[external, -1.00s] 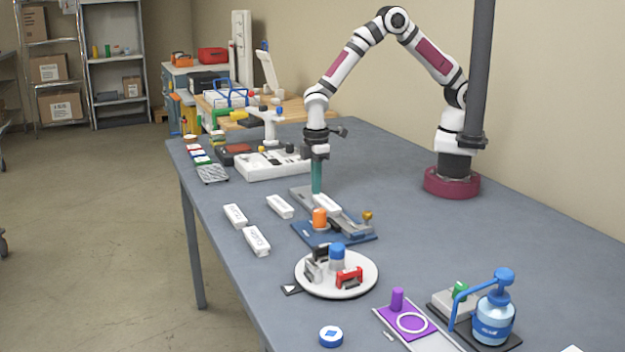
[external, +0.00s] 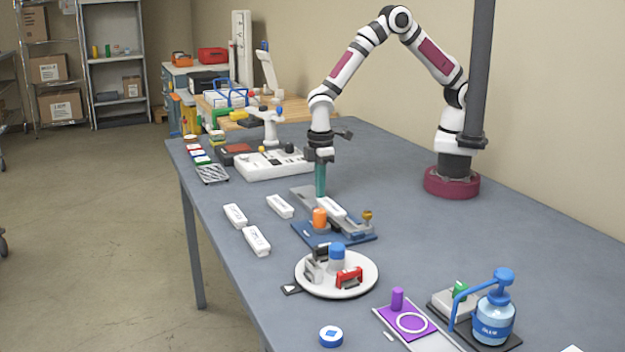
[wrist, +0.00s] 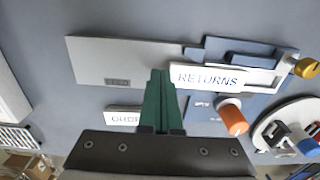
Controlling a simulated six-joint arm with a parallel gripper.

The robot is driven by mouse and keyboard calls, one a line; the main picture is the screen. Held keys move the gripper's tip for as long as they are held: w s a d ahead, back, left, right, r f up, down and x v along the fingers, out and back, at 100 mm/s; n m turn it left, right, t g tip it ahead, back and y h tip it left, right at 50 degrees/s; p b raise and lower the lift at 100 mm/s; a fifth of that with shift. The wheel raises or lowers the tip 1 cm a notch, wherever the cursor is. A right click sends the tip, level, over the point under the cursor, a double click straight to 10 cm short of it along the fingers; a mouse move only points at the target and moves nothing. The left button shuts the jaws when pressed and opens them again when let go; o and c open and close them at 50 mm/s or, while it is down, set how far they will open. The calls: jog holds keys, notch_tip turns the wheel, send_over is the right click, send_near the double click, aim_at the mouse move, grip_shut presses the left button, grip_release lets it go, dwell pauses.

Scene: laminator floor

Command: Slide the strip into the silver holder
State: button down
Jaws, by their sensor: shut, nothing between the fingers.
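The white strip (external: 332,208), marked RETURNS, lies flat on a long grey plate (external: 300,193); it also shows in the wrist view (wrist: 210,77). The silver holder (external: 357,227) is at the near right end of that plate, over a blue base. The strip's far end in the wrist view reaches between the holder's parts; how deep it sits is unclear. My gripper (external: 320,194) has its green fingers together and empty, pointing down. In the wrist view the fingertips (wrist: 160,73) are at the strip's left end and appear to touch it.
An orange knob (external: 320,217) and a brass knob (external: 367,215) stand by the holder. Loose white strips (external: 256,240) lie to the left. A round white turntable (external: 362,283) with stampers is in front. A blue pump bottle (external: 493,320) stands at front right. The table right of the holder is clear.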

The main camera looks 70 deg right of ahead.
aim_at(330, 204)
jog(key=shift+s, duration=0.1)
jog(key=shift+s+a, duration=0.8)
jog(key=shift+a, duration=0.1)
jog(key=shift+s+a, duration=0.9)
jog(key=shift+s+a, duration=0.5)
jog(key=shift+w+d, duration=0.35)
notch_tip(330, 204, up, 12)
dwell(1.0)
